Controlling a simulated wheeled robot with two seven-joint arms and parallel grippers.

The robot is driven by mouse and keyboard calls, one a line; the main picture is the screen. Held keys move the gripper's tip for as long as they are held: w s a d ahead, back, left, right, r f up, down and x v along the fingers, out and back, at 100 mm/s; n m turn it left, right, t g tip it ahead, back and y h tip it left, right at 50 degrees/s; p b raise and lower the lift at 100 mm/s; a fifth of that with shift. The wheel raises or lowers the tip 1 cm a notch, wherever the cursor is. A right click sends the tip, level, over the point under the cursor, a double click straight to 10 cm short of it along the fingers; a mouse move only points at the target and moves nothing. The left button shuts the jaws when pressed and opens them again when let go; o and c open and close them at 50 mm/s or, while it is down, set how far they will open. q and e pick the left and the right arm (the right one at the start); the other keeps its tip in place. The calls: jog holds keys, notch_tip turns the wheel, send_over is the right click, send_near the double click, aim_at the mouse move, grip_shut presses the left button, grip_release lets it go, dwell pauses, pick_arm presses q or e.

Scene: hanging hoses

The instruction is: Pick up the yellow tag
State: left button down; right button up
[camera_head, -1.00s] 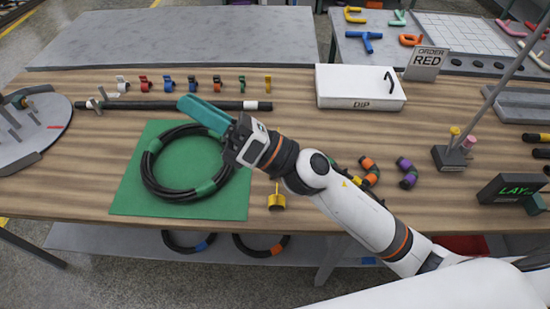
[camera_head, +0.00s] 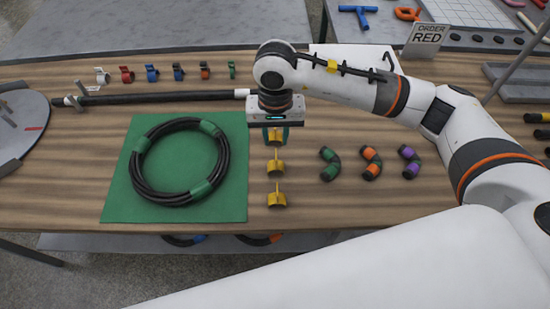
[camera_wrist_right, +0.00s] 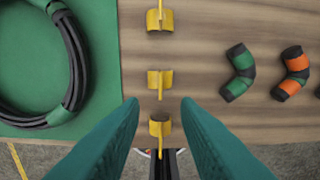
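Three yellow tag-like pieces stand in a line on the wooden table, right of the green mat: a far one (camera_head: 276,138), a middle one (camera_head: 277,167) and a near one (camera_head: 277,198). In the right wrist view they also line up, at the top (camera_wrist_right: 160,18), middle (camera_wrist_right: 160,80) and bottom (camera_wrist_right: 160,125). My right gripper (camera_head: 276,131) points down at the far one, partly covering it. Its teal fingers (camera_wrist_right: 160,105) are spread, with nothing gripped between them. Which piece lies between them in depth is unclear. My left gripper is out of view.
A coiled black hose (camera_head: 150,185) lies on the green mat (camera_head: 120,205). Short curved green (camera_head: 329,165), orange (camera_head: 371,164) and purple (camera_head: 410,162) connectors lie to the right. Coloured clips (camera_head: 152,73) line the back, behind a long black hose (camera_head: 160,98). Bare wood surrounds the connectors.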

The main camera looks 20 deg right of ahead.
notch_tip(320, 180, down, 4)
jog(key=shift+f+p, duration=0.2)
jog(key=shift+p, duration=0.3)
jog(key=shift+f, duration=0.25)
jog(key=shift+w+d+f+p, duration=0.15)
jog(key=shift+f+p, duration=0.4)
jog(key=shift+f, duration=0.65)
jog(key=shift+w+f+p, duration=0.1)
jog(key=shift+f+p, duration=0.4)
jog(key=shift+f, duration=0.65)
grip_shut()
